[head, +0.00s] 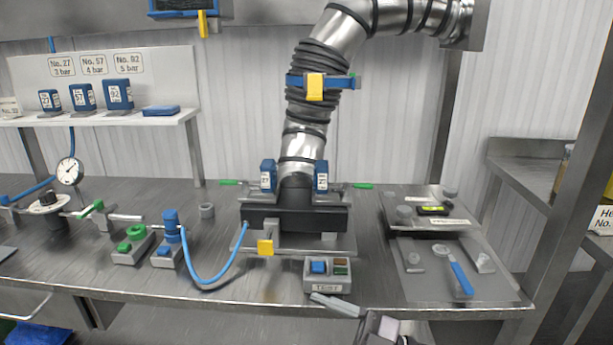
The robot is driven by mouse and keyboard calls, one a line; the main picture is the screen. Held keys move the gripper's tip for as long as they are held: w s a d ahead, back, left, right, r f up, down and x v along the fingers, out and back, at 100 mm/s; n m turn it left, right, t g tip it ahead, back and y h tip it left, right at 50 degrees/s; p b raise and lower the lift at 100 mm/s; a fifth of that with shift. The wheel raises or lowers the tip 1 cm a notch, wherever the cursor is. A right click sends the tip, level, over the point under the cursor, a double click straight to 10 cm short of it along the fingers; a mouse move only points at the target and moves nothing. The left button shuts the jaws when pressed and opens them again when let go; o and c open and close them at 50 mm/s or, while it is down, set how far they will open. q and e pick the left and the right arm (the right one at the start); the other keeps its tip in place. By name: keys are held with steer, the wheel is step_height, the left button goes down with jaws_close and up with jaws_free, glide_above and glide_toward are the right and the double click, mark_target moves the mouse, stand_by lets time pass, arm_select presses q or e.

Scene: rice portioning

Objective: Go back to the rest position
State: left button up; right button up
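One of my grippers (338,305), seemingly the right, reaches in from the bottom edge right of centre. Its pale finger points left, just in front of a small grey control box (330,289) with blue and brown buttons. Only part of this gripper shows, so I cannot tell whether it is open or shut. No held object is visible. My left gripper is not in view. I see no rice in the picture.
A metal bench (180,290) spans the view. A ribbed silver duct (302,145) drops to a black clamp block (293,217) at its middle. A blue hose (205,285) loops left. A grey tray (415,285) holds tools at right. A shelf (185,116) bears blue blocks.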

steer(key=s+d+f+m+t+h, duration=0.1)
steer(key=d+f+m+t+h, duration=1.1)
steer(key=m, duration=0.3)
steer(key=s+d+f+m+g+h, duration=0.2)
steer(key=s+d+f+g+h, duration=0.1)
steer(key=s+f, duration=0.3)
steer(key=s+d+f+m+g+h, duration=0.2)
steer(key=s+d+f+g, duration=0.1)
steer(key=s+f, duration=0.4)
steer(key=shift+s+d+f+g+h, duration=0.15)
steer(key=shift+s+f+g+h, duration=0.2)
steer(key=shift+g, duration=0.35)
steer(key=shift+w+r, duration=0.1)
steer(key=shift+w, duration=0.1)
